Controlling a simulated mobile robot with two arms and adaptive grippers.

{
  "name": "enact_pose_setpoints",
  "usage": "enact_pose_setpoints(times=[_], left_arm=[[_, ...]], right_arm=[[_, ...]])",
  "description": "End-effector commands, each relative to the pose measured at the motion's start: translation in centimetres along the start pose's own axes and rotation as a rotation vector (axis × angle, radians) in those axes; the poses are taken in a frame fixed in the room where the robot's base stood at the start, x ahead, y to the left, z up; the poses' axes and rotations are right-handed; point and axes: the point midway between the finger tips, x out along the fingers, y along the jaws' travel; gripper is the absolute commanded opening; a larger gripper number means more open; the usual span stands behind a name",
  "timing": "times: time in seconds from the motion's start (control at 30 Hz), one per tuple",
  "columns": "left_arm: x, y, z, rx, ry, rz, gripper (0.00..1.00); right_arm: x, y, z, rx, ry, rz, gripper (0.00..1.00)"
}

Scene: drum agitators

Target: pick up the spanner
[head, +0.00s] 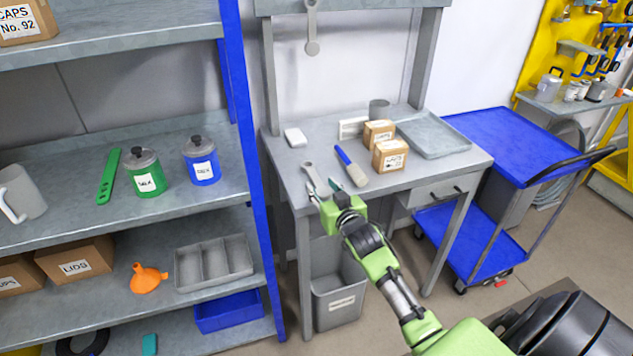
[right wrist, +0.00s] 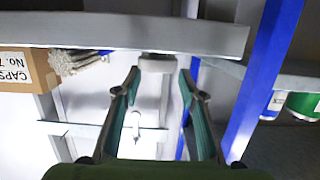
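The grey metal spanner (head: 312,174) lies at the front left of the grey workbench top (head: 345,205) in the head view. My right gripper (head: 325,190) is open at the bench's front edge, its fingers by the spanner's near end. In the right wrist view, which is upside down, the two teal-padded fingers (right wrist: 160,72) are spread apart. A pale grey piece (right wrist: 158,62) shows between the tips; I cannot tell if it is the spanner. I see nothing gripped. My left gripper is out of view.
A blue-handled brush (head: 351,167) lies just right of the spanner, with cartons (head: 390,154) and a grey tray (head: 435,134) beyond. A white block (head: 295,137) lies behind. Another spanner-shaped tool (head: 312,30) hangs above. A blue shelf post (head: 255,180) stands close left.

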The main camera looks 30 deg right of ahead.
Motion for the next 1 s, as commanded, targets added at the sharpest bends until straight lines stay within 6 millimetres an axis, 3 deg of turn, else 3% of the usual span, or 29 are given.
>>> enact_pose_setpoints(times=[0.17,0.6,0.9,0.93,1.0], left_arm=[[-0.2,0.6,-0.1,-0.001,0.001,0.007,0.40],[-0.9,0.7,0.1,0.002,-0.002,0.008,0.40],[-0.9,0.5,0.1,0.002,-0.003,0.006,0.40],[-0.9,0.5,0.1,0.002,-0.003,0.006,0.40],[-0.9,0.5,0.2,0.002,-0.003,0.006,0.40]], right_arm=[[0.8,0.1,0.1,-0.001,-0.002,0.000,0.38],[5.1,0.5,0.8,-0.001,0.000,0.000,0.38],[5.4,0.4,0.9,-0.001,-0.001,0.000,0.38],[5.4,0.4,0.9,-0.001,-0.001,0.000,0.35],[5.4,0.4,0.9,-0.001,-0.001,0.000,0.17]])
